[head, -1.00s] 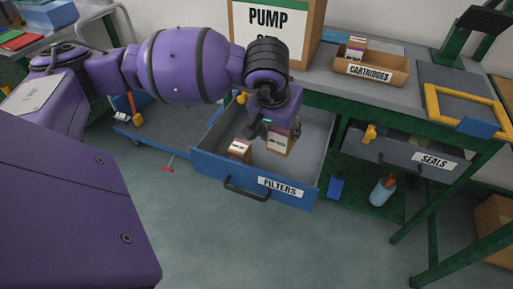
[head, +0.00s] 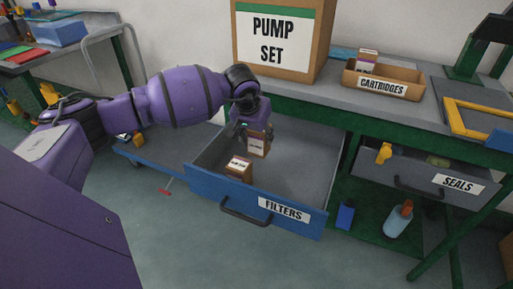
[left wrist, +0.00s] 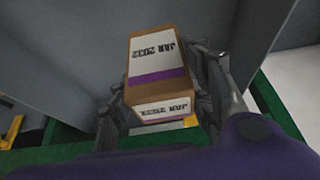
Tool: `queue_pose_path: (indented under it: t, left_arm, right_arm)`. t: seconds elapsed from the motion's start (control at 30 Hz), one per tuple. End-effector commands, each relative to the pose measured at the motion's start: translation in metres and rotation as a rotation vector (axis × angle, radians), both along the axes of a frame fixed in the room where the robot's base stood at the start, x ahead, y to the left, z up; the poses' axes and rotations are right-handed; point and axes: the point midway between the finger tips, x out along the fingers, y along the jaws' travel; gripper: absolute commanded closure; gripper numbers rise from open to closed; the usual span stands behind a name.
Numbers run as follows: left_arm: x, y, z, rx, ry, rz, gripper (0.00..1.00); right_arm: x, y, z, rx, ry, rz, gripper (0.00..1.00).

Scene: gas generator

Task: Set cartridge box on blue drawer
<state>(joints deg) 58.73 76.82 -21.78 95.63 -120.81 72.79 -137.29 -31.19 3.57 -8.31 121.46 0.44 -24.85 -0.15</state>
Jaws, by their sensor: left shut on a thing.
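The blue drawer labelled FILTERS (head: 207,184) is pulled open below the bench. My left gripper (head: 256,126) is over the drawer's back part, shut on a small brown cartridge box (head: 257,145) with a white and purple label. I cannot tell whether the held box touches the drawer floor. My right gripper is not in view.
A CARTRIDGES tray (head: 412,90) with a box (head: 367,58) stands on the bench beside a large PUMP SET carton (head: 272,80). A SEALS drawer (head: 405,184) is at right. The drawer's middle and right floor are clear.

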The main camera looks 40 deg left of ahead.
Motion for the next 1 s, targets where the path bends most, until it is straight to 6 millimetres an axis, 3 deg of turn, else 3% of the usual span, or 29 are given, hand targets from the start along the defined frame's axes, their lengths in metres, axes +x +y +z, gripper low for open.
queue_pose_path:
  t: [0.03, 0.2, 0.37, 0.6, 0.97, 1.0]
  left_arm:
    - [0.005, 0.005, -0.011, -0.004, 0.001, 0.004, 0.83]
    - [0.014, 0.018, -0.027, -0.001, -0.001, 0.002, 0.83]
    - [0.018, 0.023, -0.035, -0.001, -0.001, 0.001, 0.83]
    - [0.018, 0.023, -0.066, -0.002, -0.001, 0.000, 0.83]
    - [0.018, 0.024, -0.070, 0.001, -0.001, -0.001, 0.83]
    - [0.018, 0.024, -0.071, 0.001, 0.000, -0.001, 0.52]
  right_arm:
    - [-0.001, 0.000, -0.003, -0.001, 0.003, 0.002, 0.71]
    - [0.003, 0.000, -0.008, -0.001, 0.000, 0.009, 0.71]
    - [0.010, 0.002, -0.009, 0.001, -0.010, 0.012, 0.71]
    - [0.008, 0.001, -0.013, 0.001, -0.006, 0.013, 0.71]
    - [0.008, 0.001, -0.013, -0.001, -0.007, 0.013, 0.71]
    - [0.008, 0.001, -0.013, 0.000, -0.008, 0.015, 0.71]
